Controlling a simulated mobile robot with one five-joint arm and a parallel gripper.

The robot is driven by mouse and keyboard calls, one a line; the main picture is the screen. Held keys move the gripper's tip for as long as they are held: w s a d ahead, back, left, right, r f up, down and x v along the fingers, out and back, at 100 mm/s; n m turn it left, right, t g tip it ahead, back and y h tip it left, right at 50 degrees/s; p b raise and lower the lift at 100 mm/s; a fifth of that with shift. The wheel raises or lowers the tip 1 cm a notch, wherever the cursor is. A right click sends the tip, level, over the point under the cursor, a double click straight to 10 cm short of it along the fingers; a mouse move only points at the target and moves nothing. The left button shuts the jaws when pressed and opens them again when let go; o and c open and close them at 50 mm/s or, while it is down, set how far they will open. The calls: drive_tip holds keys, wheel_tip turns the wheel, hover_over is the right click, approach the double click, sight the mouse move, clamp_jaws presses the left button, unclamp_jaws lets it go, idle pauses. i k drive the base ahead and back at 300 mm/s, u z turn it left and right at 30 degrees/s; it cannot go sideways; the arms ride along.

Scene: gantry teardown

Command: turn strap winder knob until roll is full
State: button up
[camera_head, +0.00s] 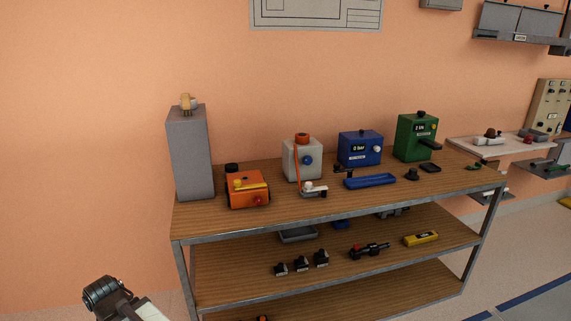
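The likely strap winder is a pale grey box (290,165) on the bench top. A blue round knob (307,160) is on its front face. An orange roll (302,138) sits on top, and an orange strap (297,168) runs down the front to a small grey and white piece (313,188) on the bench. How full the roll is cannot be told at this size. A dark rounded part with a pale link at the lower left seems to be my arm, well apart from the winder. No gripper fingers show.
On the wooden bench top (225,225) stand a tall grey block (188,155), an orange box (247,188), a blue box (359,148), a blue tray (370,181) and a green box (415,138). Lower shelves hold small parts. Floor is free at the right.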

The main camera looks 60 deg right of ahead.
sight(308, 159)
drive_tip(key=k, duration=1.2)
drive_tip(key=z, duration=0.65)
drive_tip(key=i, duration=1)
drive_tip(key=u, duration=0.05)
